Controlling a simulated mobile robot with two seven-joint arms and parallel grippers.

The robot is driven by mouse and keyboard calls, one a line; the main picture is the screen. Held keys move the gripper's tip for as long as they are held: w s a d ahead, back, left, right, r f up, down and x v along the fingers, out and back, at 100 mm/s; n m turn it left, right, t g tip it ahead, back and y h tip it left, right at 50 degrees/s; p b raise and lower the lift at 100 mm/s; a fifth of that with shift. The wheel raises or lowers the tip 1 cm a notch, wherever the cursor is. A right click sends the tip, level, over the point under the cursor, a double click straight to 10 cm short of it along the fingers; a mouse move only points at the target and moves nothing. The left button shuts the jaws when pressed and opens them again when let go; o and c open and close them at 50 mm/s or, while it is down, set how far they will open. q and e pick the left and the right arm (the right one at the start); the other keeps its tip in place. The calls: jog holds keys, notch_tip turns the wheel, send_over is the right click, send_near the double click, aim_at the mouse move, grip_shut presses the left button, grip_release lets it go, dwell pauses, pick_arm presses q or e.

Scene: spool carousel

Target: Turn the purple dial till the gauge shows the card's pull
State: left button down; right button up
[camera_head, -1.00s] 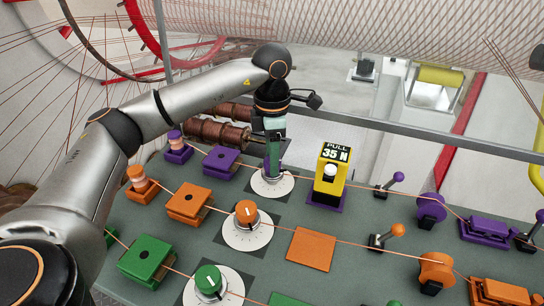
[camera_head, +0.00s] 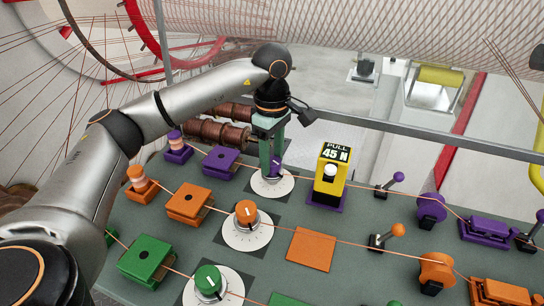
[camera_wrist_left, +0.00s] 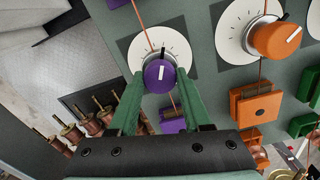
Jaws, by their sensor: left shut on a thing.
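The purple dial (camera_head: 277,163) sits on a white round scale plate (camera_head: 258,187) at the back of the green-grey panel. My left gripper (camera_head: 271,172) points down over it with its green fingers on either side, shut on it. In the left wrist view the dial (camera_wrist_left: 160,76) shows a white line on its cap and a black pointer toward the scale's tick marks. My right gripper is not in view.
An orange dial (camera_head: 246,212) and a green dial (camera_head: 208,280) stand nearer on the panel. Purple (camera_head: 221,160), orange (camera_head: 189,203) and green (camera_head: 146,260) blocks lie left of them, with wires running across. A grey rail (camera_head: 420,134) runs along the back edge.

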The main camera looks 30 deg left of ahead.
aim_at(272, 160)
pick_arm(q)
jog(key=shift+m, duration=0.3)
jog(key=shift+c, duration=1.7)
grip_release()
notch_tip(272, 160, up, 13)
jog(key=p, duration=0.1)
jog(key=shift+f+p, duration=0.2)
jog(key=shift+p, duration=0.1)
